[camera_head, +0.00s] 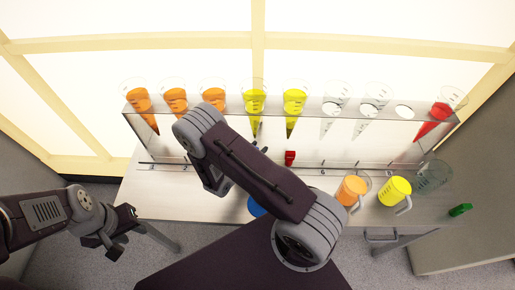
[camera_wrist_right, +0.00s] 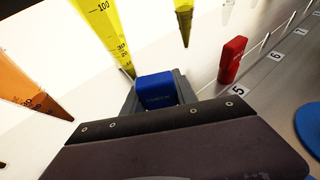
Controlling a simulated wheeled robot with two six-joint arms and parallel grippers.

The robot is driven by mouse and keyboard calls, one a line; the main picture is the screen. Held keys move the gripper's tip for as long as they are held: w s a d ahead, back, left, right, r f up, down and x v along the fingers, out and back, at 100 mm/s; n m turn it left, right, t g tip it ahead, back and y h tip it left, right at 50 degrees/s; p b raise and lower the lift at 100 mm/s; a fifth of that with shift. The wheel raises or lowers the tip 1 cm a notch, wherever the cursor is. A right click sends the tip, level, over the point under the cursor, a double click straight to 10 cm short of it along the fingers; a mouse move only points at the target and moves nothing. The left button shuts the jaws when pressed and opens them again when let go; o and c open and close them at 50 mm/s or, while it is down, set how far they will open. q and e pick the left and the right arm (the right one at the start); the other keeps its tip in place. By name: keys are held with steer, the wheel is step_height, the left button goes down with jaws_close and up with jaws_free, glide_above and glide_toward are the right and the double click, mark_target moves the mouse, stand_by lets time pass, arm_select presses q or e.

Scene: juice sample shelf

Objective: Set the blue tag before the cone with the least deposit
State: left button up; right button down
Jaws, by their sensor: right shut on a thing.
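The blue tag (camera_wrist_right: 155,90) is between the fingers of my right gripper (camera_wrist_right: 158,98) in the right wrist view, below the tip of a yellow cone (camera_wrist_right: 105,30). In the head view my right arm hides this gripper and the tag. A rack (camera_head: 310,135) holds a row of cones: three orange (camera_head: 142,103), two yellow (camera_head: 294,105), several clear ones (camera_head: 333,112) and one red (camera_head: 434,120) at the right end. The deposits in the cone tips are too small to compare. My left gripper (camera_head: 108,245) is away from the rack at the left, with its jaws unclear.
A red tag (camera_head: 290,158) stands near number 5 (camera_wrist_right: 238,91) on the numbered strip. Orange (camera_head: 350,189) and yellow (camera_head: 393,190) jugs and a clear grey jug (camera_head: 432,177) stand at the right. A green tag (camera_head: 460,210) lies near the table's right end. A blue disc (camera_head: 255,207) lies mid-table.

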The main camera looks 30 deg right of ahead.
steer(key=shift+f+b, duration=0.9)
steer(key=shift+f, duration=0.15)
stand_by(0.4)
steer(key=c, duration=0.9)
jaws_free()
steer(key=v, duration=0.9)
steer(key=shift+d, duration=0.1)
